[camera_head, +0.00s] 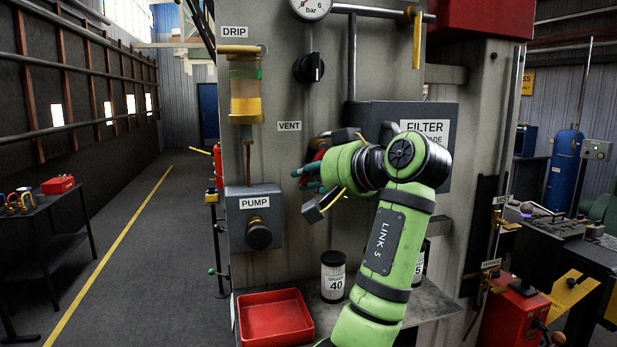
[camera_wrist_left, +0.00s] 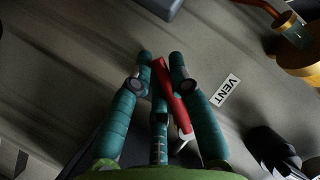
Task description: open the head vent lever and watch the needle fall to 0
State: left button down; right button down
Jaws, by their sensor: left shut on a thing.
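The red vent lever (camera_wrist_left: 176,104) lies between the teal fingers of my left gripper (camera_wrist_left: 161,68) in the left wrist view, beside the VENT label (camera_wrist_left: 225,90). The gripper is shut on it. In the head view my left gripper (camera_head: 309,178) is at the grey panel, below the VENT label (camera_head: 289,126). The lever (camera_head: 317,157) shows there only as a bit of red, mostly hidden by the gripper and wrist. The round pressure gauge (camera_head: 311,9) is cut off by the top edge, and its needle cannot be read. My right gripper is not in view.
A drip oiler (camera_head: 245,105) and the pump box (camera_head: 253,215) are left of the gripper. A black knob (camera_head: 308,68) sits above and a FILTER box (camera_head: 447,165) behind the wrist. Below are a red tray (camera_head: 275,318) and a black can (camera_head: 333,268). The left aisle is open.

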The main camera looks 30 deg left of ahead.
pick_arm(q)
jog(key=c, duration=1.1)
grip_release()
jog(key=shift+a, duration=0.1)
